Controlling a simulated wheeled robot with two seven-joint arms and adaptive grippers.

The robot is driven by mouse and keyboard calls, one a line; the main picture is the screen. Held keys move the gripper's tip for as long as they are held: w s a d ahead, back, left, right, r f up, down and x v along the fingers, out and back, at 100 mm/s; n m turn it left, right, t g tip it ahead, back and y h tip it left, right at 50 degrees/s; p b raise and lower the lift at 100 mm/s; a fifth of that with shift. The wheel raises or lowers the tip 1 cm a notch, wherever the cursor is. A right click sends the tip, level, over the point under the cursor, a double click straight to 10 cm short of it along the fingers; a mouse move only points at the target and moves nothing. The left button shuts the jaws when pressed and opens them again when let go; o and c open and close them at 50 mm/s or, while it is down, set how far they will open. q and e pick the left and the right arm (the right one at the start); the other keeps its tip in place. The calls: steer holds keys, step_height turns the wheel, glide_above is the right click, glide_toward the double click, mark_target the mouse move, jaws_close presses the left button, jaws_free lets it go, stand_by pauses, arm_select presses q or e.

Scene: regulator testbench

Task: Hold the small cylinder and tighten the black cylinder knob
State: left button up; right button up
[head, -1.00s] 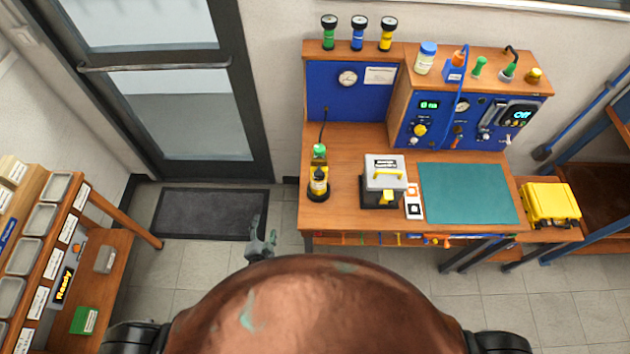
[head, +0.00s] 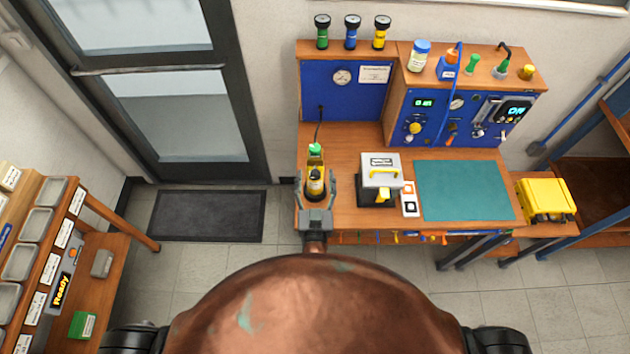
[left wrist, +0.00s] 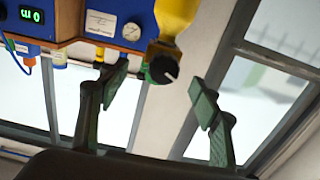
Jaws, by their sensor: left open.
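A small yellow cylinder with a black knob stands on a dark round base at the left end of the bench in the head view; its yellow body (head: 315,174) shows between my fingers. In the left wrist view its yellow body (left wrist: 177,14) hangs in from the top, with the black knob (left wrist: 163,62) at its end. My left gripper (head: 316,180) is open, one finger on each side of the cylinder in the head view. In the left wrist view the open fingers (left wrist: 158,82) flank the knob with gaps on both sides. My right gripper is not in view.
The teal mat (head: 465,191) is clear.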

arm_select(q)
steer(key=w, duration=1.1)
steer(key=shift+w, duration=0.1)
jaws_close()
stand_by(0.4)
